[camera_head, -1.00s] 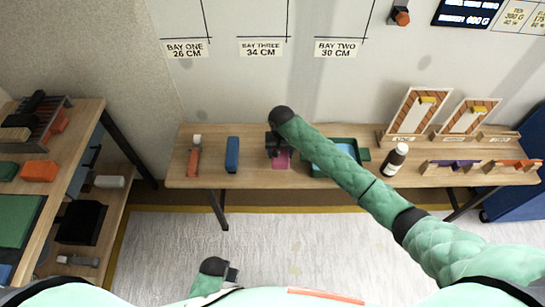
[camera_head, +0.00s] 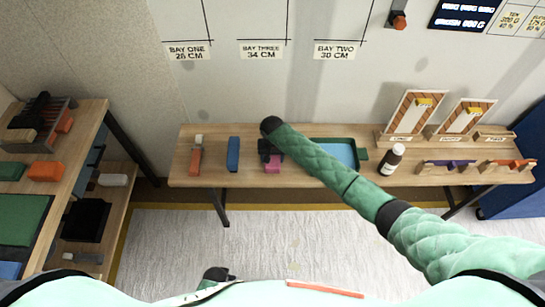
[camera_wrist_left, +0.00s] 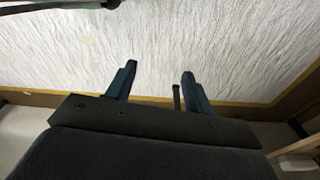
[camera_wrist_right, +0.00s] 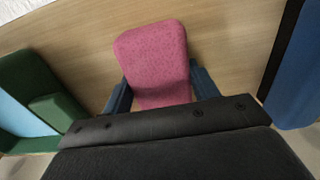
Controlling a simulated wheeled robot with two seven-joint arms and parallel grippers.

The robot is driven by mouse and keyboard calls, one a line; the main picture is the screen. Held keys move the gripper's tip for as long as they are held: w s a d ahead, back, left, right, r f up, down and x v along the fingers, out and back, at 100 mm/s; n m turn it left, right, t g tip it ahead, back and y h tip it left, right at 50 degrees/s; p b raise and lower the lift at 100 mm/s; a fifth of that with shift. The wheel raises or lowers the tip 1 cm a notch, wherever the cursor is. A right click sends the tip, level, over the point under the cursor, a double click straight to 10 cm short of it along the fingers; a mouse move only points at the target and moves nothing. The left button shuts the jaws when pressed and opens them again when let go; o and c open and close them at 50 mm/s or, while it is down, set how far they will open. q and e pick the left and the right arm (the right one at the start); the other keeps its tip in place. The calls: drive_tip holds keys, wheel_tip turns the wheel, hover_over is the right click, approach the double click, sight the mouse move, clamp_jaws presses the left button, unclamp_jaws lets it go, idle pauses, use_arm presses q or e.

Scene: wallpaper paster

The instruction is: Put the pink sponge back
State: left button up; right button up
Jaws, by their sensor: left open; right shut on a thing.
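The pink sponge (camera_head: 272,166) is at the wooden bench, between the blue block and the green tray. In the right wrist view the pink sponge (camera_wrist_right: 153,62) sits between the fingers of my right gripper (camera_wrist_right: 160,88), which is shut on it. In the head view my right gripper (camera_head: 271,155) is over the sponge and partly hides it; whether the sponge touches the bench top is hard to tell. My left gripper (camera_wrist_left: 156,82) is open and empty, above the pale floor. It also shows low in the head view (camera_head: 228,276).
The green tray (camera_head: 363,154) with light blue inside stands right of the sponge, partly behind my right arm. The blue block (camera_head: 233,154) and an orange tool (camera_head: 195,158) are to the left. A side shelf (camera_head: 86,125) is at the left.

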sight(273, 157)
drive_tip(key=o, duration=1)
drive_tip(key=shift+f, duration=0.15)
drive_tip(key=shift+f+b, duration=0.3)
drive_tip(key=shift+b, duration=0.45)
wheel_tip(273, 157, up, 7)
drive_tip(key=shift+s+d+f+b, duration=0.1)
drive_tip(key=shift+b, duration=0.95)
use_arm(q)
wheel_tip(273, 157, up, 11)
drive_tip(key=w+d, duration=0.2)
drive_tip(key=shift+w+d, duration=0.2)
drive_tip(key=shift+w, duration=0.05)
use_arm(e)
drive_tip(key=shift+r, duration=0.7)
